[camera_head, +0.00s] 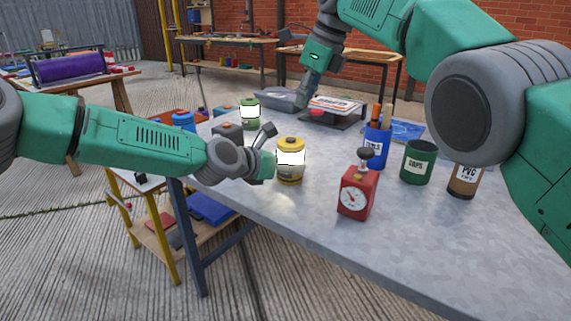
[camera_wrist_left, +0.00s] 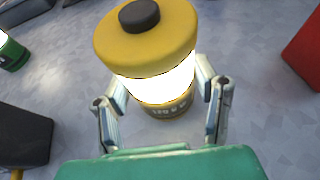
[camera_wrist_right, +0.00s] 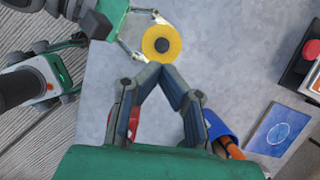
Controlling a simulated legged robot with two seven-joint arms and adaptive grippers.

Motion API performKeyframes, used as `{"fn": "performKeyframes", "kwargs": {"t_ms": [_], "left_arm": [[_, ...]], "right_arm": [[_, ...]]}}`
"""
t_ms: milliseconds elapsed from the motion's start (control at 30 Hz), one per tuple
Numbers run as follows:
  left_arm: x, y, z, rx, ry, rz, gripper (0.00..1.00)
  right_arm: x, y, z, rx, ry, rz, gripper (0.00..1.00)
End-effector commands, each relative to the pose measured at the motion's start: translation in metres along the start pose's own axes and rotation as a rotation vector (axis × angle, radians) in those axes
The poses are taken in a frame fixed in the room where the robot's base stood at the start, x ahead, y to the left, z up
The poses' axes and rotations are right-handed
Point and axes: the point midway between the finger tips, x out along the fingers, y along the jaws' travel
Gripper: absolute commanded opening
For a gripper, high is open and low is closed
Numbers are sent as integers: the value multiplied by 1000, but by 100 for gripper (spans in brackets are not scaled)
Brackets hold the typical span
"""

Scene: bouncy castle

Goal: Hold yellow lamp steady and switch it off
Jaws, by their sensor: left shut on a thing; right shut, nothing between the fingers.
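The yellow lamp (camera_head: 290,145) stands upright on the grey table, its band glowing white. It has a dark round button (camera_wrist_left: 139,14) on its yellow cap. My left gripper (camera_wrist_left: 162,82) is shut on the lamp, with a finger on each side of its body. My right gripper (camera_wrist_right: 158,68) is shut and empty. In the right wrist view its fingertips show just below the lamp's cap (camera_wrist_right: 150,45), with the button in sight. In the head view my right gripper (camera_head: 305,92) hangs above the table behind the lamp.
A green lamp (camera_head: 250,108), also lit, stands behind on the left. A red scale (camera_head: 356,196) stands to the right in front. A blue pen cup (camera_head: 376,150), a green cup (camera_head: 417,164) and a brown PVC bottle (camera_head: 464,182) stand further right. The table's front right is bare.

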Motion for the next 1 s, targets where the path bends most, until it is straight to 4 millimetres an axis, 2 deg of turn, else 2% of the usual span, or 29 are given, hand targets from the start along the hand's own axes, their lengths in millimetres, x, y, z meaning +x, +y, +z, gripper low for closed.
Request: {"fn": "performKeyframes", "kwargs": {"t_ms": [433,633,767,900,1000], "left_arm": [[-3,4,-2,-4,-3,-1,12],[-2,2,-1,-2,-2,-1,12],[-1,1,0,-1,0,-1,12],[-1,1,-1,-2,-1,-1,12],[-2,2,-1,-3,-2,-2,12]], "right_arm": [[2,4,4,-2,5,-3,0],[2,-10,-2,-71,-4,-36,0],[5,-32,-11,-254,-8,-112,0],[9,-48,-15,-587,17,-225,0],[13,-49,-8,-867,46,-305,0]]}}
